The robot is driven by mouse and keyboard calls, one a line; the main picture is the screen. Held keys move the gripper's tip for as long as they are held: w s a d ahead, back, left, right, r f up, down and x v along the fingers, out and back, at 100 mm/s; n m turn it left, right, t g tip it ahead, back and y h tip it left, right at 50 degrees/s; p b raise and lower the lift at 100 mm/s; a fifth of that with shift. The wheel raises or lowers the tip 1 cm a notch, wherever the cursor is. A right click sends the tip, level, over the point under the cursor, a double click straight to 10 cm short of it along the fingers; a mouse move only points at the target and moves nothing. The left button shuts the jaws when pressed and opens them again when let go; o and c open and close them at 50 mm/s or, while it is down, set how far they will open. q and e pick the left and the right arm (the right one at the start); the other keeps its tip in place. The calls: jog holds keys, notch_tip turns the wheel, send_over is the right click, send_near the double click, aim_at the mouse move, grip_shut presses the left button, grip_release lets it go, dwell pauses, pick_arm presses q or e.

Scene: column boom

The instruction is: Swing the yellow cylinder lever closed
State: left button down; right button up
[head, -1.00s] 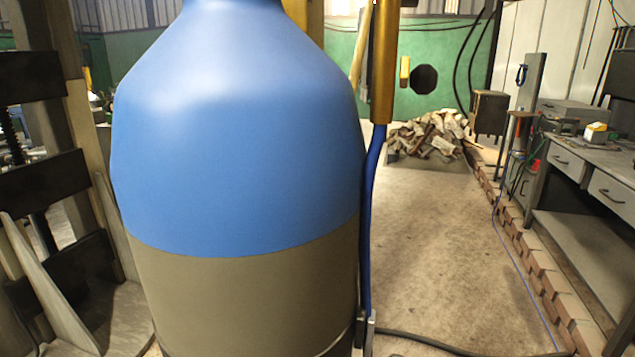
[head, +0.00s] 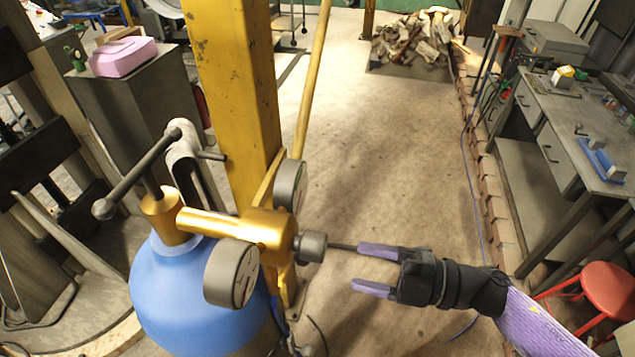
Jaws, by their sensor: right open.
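The cylinder (head: 165,295) has a blue top and stands at the lower left. A gold-yellow valve body (head: 215,225) with two round grey gauges sits on it. A dark grey ball-ended bar (head: 140,170) rises slantwise above the valve's left end. A thin dark rod (head: 342,246) sticks out rightward from the grey knob (head: 311,246) on the valve. Which part is the lever is not clear to me. My right gripper (head: 356,267) is open, its purple fingers pointing left. The upper fingertip is at the rod's end; whether they touch I cannot tell. My left gripper is out of view.
A yellow post (head: 235,90) stands right behind the valve. A pink case (head: 123,57) rests on a grey cabinet at upper left. A workbench (head: 560,120) and a red stool (head: 605,295) stand at right. The floor between is mostly open.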

jog(key=x, duration=0.3)
jog(key=p+x, duration=0.1)
jog(key=x, duration=0.2)
jog(key=p+x, duration=0.1)
jog(key=x, duration=0.2)
jog(key=shift+s+a+r, duration=0.25)
jog(key=shift+a, duration=0.05)
jog(key=shift+w+a+f, duration=0.1)
jog(key=shift+a, duration=0.3)
